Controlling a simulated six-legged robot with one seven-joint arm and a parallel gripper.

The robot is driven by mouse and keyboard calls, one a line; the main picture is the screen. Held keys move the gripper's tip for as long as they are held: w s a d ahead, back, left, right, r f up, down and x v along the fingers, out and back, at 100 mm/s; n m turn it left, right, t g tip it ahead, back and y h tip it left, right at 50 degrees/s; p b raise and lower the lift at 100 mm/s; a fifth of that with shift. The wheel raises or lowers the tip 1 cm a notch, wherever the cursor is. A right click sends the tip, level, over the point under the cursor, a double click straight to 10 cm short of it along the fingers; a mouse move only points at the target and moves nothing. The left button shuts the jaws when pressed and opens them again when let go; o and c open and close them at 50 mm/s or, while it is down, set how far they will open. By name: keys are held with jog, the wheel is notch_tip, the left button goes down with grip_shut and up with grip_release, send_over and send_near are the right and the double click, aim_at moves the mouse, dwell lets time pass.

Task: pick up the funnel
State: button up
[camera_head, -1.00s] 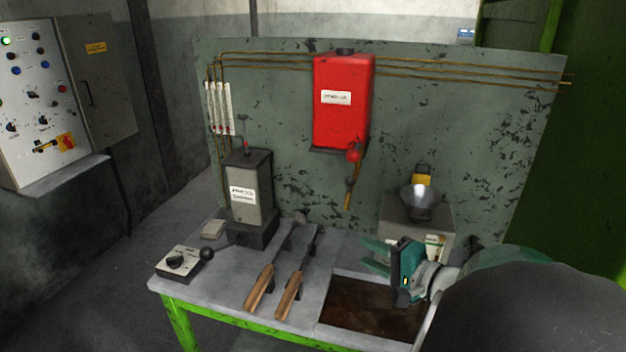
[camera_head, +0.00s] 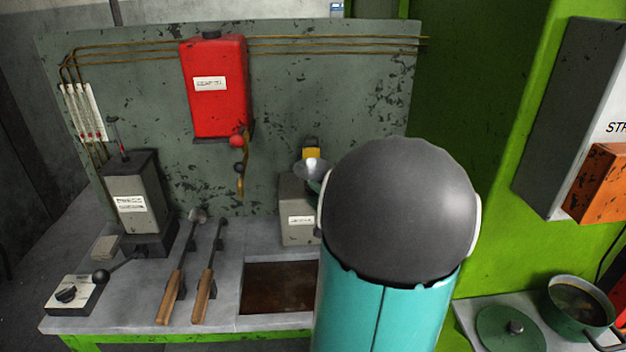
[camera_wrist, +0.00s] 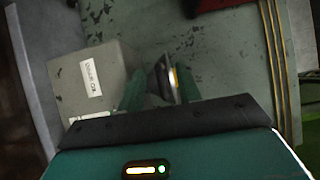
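The grey metal funnel (camera_head: 310,168) sits wide end up on top of a grey labelled box (camera_head: 297,228) in the head view, partly hidden by my arm. In the wrist view the funnel (camera_wrist: 164,76) appears turned sideways, beside the box (camera_wrist: 92,82). My gripper (camera_wrist: 159,86) is open, with its two green fingers on either side of the funnel in the picture. I cannot tell whether either finger touches it. My arm hides most of the gripper in the head view.
A yellow item (camera_head: 311,146) is just behind the funnel. A red tank (camera_head: 214,90) hangs on the back panel. Two wooden-handled tools (camera_head: 190,285) lie on the bench, left of a dark recess (camera_head: 277,287). A pot (camera_head: 580,303) stands at the right.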

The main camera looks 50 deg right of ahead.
jog(key=x, duration=0.5)
jog(key=shift+w+a, duration=0.1)
jog(key=shift+a, duration=0.05)
jog(key=shift+f, duration=0.1)
grip_shut()
